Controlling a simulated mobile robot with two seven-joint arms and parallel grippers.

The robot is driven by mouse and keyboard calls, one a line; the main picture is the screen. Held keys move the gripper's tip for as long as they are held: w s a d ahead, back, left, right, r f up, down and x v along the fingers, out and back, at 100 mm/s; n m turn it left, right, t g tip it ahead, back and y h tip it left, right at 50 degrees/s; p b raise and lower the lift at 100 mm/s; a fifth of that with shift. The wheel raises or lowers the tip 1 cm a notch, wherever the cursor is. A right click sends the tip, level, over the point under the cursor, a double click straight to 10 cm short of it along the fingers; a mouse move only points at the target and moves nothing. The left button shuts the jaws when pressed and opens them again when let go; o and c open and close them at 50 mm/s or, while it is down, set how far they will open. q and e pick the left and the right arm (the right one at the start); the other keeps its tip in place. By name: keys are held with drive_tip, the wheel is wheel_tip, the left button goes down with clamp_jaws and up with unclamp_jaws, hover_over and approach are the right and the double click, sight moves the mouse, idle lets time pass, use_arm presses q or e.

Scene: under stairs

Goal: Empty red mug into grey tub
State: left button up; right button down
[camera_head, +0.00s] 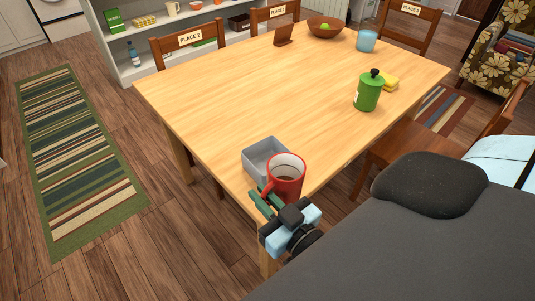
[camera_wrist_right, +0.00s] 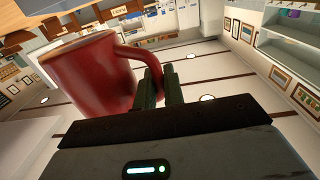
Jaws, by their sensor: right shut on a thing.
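The red mug (camera_head: 286,178) is in front of and partly over the grey tub (camera_head: 264,146) at the near corner of the table. My right gripper (camera_head: 268,198) is shut on the mug's handle. In the right wrist view the red mug (camera_wrist_right: 88,75) fills the left, and the green fingers of my right gripper (camera_wrist_right: 160,88) close on its handle. The mug looks roughly upright in the head view; its inside looks brownish, and I cannot tell what it holds. The mug hides part of the tub. My left gripper is not in view.
The wooden table (camera_head: 270,90) is mostly clear in the middle. A green canister (camera_head: 367,92), a yellow sponge (camera_head: 389,82), a blue cup (camera_head: 366,41), a brown bowl (camera_head: 325,29) and a small brown stand (camera_head: 284,35) sit farther off. Chairs surround the table.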

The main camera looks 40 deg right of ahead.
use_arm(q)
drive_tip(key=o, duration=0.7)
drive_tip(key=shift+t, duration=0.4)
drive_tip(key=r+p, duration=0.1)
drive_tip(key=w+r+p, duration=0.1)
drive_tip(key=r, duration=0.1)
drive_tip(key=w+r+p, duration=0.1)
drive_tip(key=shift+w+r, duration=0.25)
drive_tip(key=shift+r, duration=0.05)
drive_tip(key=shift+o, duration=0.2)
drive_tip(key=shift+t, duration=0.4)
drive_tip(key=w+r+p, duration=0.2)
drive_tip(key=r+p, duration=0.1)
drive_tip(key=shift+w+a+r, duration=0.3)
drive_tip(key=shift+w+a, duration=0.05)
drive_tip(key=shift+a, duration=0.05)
use_arm(e)
drive_tip(key=w+a+f+n+y, duration=0.1)
drive_tip(key=w+f+y, duration=0.1)
drive_tip(key=w, duration=0.5)
drive_tip(key=w+a+f+n+g+y, duration=0.1)
drive_tip(key=w+f+n+y, duration=0.1)
drive_tip(key=w, duration=0.4)
drive_tip(key=shift+w+a+f+n+y, duration=0.3)
drive_tip(key=shift+w+a+y, duration=0.1)
drive_tip(key=shift+y, duration=0.2)
drive_tip(key=shift+s, duration=0.1)
